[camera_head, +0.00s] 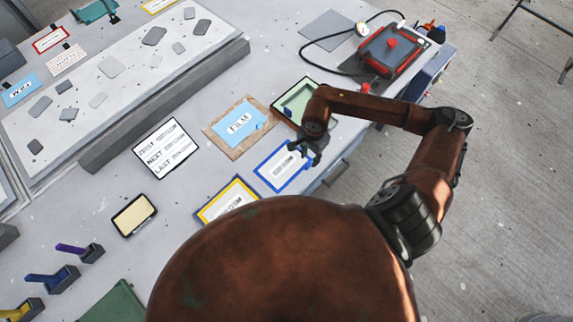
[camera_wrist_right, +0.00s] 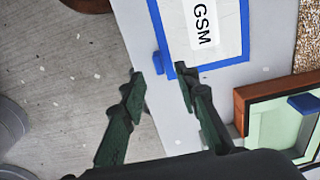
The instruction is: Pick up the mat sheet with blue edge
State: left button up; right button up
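The mat sheet with blue edge (camera_head: 277,170) lies flat near the table's right edge in the head view. It is a white sheet with a blue border and a printed label. In the right wrist view the sheet (camera_wrist_right: 232,52) shows at the top, its label reading "GSM", with a small blue tab (camera_wrist_right: 160,63) on its near side. My right gripper (camera_head: 306,152) is over the sheet's upper right corner in the head view. In the wrist view the right gripper (camera_wrist_right: 160,76) has its fingers apart, the tab between or just beyond the tips, with no visible grip. My left gripper is not in view.
A yellow-and-blue-edged sheet (camera_head: 227,200) lies beside it at lower left. A brown board with a blue film sheet (camera_head: 240,122) and a framed green tray (camera_head: 287,104) lie close by. A red-topped device (camera_head: 388,52) stands at upper right. The table edge is near.

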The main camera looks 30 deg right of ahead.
aim_at(309, 164)
notch_tip(309, 164, down, 5)
jog(key=shift+s+a+f+p, duration=0.1)
jog(key=shift+s+a+p, duration=0.05)
jog(key=shift+p, duration=0.3)
grip_shut()
